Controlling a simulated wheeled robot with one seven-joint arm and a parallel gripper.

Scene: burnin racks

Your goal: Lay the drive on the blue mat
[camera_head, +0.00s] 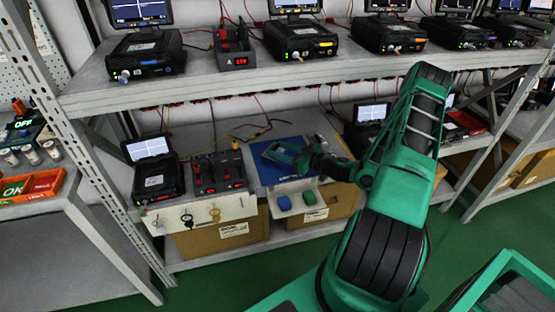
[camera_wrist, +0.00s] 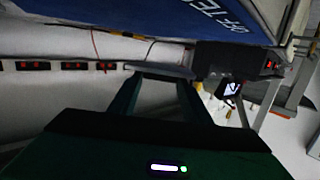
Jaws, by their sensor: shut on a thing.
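The blue mat (camera_head: 266,174) lies on the lower shelf, in the middle of the head view. In the wrist view the mat (camera_wrist: 205,14) fills the upper right, tilted, with white letters on it. My gripper (camera_head: 283,153) is over the mat, reaching in from the right. In the wrist view its two green fingers (camera_wrist: 160,78) are shut on a thin grey slab, the drive (camera_wrist: 160,70). The drive is seen nearly edge-on there, and I cannot tell whether it touches the mat.
A black device with a screen (camera_head: 158,178) and a unit with red lights (camera_head: 218,174) stand left of the mat. The upper shelf (camera_head: 210,80) with several devices overhangs. A screen unit (camera_head: 368,125) stands behind my arm.

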